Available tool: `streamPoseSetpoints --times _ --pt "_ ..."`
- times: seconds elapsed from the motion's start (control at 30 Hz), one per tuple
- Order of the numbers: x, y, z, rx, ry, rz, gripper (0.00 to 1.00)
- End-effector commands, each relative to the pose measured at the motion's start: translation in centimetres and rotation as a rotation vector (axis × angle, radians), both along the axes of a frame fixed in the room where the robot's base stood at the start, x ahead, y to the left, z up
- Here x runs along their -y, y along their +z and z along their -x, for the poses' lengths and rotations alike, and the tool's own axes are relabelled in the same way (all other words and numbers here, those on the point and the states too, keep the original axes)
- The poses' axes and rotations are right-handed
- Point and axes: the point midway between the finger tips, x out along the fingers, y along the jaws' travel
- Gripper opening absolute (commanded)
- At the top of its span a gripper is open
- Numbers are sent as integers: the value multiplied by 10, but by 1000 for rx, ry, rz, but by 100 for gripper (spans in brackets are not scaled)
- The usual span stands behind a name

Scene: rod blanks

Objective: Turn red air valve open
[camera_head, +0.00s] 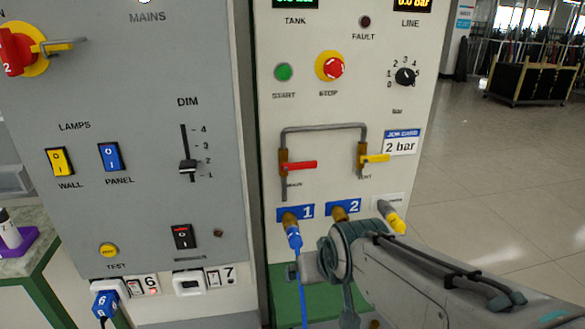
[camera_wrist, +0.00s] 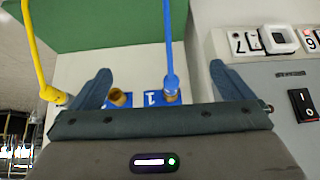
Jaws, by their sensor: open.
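The red air valve handle (camera_head: 300,166) sits on a brass body on the left leg of a grey pipe, on the white panel. The handle lies level, pointing right, across the upright pipe. The label under it is small and seems to read MAIN. My gripper (camera_wrist: 160,85) is open in the wrist view, its two fingers wide apart with nothing gripped. Beyond the fingers are the lower ports and the blue hose. The red valve does not show in the wrist view. In the head view my arm comes from the lower right, its wrist below the valve; the fingertips cannot be made out.
A yellow vent handle (camera_head: 376,158) is on the pipe's right leg. Below are port 1 with a blue hose (camera_head: 294,238), port 2 (camera_head: 341,213) and a yellow-tipped connector (camera_head: 396,222). A red stop button (camera_head: 331,66) is above. Grey switch panel is left; open floor is right.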

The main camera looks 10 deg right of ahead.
Motion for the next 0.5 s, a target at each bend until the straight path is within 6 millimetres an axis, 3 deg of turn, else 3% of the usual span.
streamPoseSetpoints --times 0.03,0.2,0.33,0.5 --pt "-1 -16 -16 87 6 -4 100" --pt "-3 -10 -62 398 12 -12 100" --pt "-4 2 -85 636 13 -13 100" --pt "-4 22 -100 940 5 -12 100"
